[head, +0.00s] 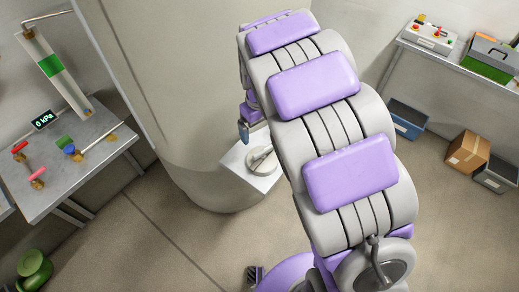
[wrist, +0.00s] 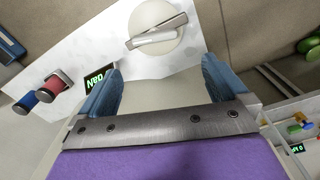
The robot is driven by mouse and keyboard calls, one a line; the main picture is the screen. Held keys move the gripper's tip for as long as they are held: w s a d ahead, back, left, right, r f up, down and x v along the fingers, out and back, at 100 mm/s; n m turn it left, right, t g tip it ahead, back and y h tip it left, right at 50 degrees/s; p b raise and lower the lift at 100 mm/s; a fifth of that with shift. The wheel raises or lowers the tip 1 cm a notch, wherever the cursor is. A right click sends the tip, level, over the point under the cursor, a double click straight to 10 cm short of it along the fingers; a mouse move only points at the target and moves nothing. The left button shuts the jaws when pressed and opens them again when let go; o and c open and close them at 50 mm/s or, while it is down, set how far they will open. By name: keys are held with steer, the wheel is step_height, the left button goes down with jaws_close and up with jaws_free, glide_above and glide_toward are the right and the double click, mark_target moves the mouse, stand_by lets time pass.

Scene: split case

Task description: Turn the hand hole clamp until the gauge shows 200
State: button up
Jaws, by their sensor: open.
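The hand hole clamp is a pale round disc (head: 262,158) with a grey bar handle, set on a white panel; it fills the top of the wrist view (wrist: 157,30). My gripper (wrist: 162,64) is open and empty, its blue fingers apart below the disc in that view and not touching the handle. In the head view my gripper (head: 244,130) is by the panel, partly hidden by my arm. A small display (wrist: 97,79) with green characters is on the panel, partly behind the left finger; its reading is unclear. Another display (head: 43,120) on the left bench reads 0 kPa.
Red (wrist: 60,80) and blue (wrist: 27,102) knobs stand on the panel. The left bench (head: 100,150) holds valves and a tilted gauge column (head: 55,68). A cardboard box (head: 467,150) and bins are on the floor at right. A large pale column (head: 185,100) stands behind the panel.

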mark_target(263, 150)
steer(key=f, duration=0.2)
steer(key=d+f+b, duration=0.1)
steer(key=f, duration=0.1)
steer(key=d+f, duration=0.1)
steer(key=f, duration=0.1)
steer(key=shift+d+f, duration=0.1)
steer(key=shift+f, duration=0.3)
steer(key=f, duration=0.1)
steer(key=a+f+b, duration=0.1)
steer(key=f, duration=0.1)
steer(key=shift+a+f, duration=0.4)
steer(key=shift+f, duration=0.1)
steer(key=shift+d+r, duration=0.1)
steer(key=shift+d, duration=0.6)
steer(key=shift+c, duration=0.8)
steer(key=shift+a, duration=0.4)
steer(key=c, duration=0.6)
steer(key=shift+d, duration=0.1)
steer(key=shift+c, duration=0.4)
